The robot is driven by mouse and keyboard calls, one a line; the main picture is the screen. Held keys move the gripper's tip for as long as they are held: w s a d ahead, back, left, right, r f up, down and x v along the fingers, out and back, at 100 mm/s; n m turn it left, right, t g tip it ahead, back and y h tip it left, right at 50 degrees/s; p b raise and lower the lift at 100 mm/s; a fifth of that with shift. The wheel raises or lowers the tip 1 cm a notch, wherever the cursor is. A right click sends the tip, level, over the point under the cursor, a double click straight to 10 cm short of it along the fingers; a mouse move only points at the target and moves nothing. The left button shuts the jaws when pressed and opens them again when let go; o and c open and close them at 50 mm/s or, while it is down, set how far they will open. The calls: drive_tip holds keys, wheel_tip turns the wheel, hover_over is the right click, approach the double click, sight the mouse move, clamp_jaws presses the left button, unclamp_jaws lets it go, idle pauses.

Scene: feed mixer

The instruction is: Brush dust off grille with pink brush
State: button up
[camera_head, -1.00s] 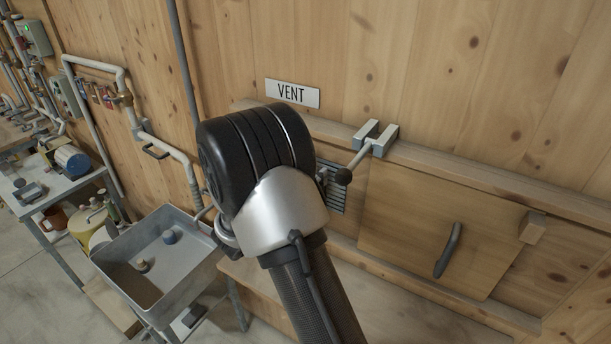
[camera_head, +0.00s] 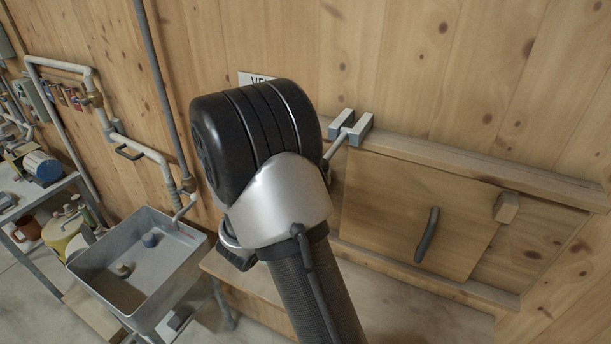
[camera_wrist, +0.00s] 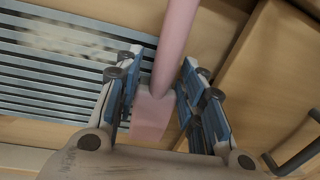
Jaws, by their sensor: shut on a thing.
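The pink brush (camera_wrist: 174,45) is held between the blue-padded fingers of my gripper (camera_wrist: 160,68) in the wrist view. Its long handle runs up out of the picture top, and a wider pink block (camera_wrist: 152,115) sits between the fingers. I cannot make out its bristles. The grey slatted grille (camera_wrist: 55,80) lies left of and behind the gripper, with a pale dust patch (camera_wrist: 65,42) across its upper slats. I cannot tell whether the brush touches it. In the head view my arm hides the gripper, brush and grille.
In the head view a sliding wooden panel with a dark handle (camera_head: 427,235) is right of my arm. A metal bracket (camera_head: 350,127) is on the ledge above. A grey sink (camera_head: 140,265) stands lower left. A partly covered sign (camera_head: 252,78) is on the wall.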

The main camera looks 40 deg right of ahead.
idle(0.3)
drive_tip(key=shift+s+v, duration=0.15)
drive_tip(key=shift+v, duration=1.35)
drive_tip(key=shift+s+v, duration=0.2)
drive_tip(key=shift+v, duration=1.25)
drive_tip(key=shift+d, duration=0.1)
drive_tip(key=v, duration=0.3)
drive_tip(key=shift+s, duration=0.1)
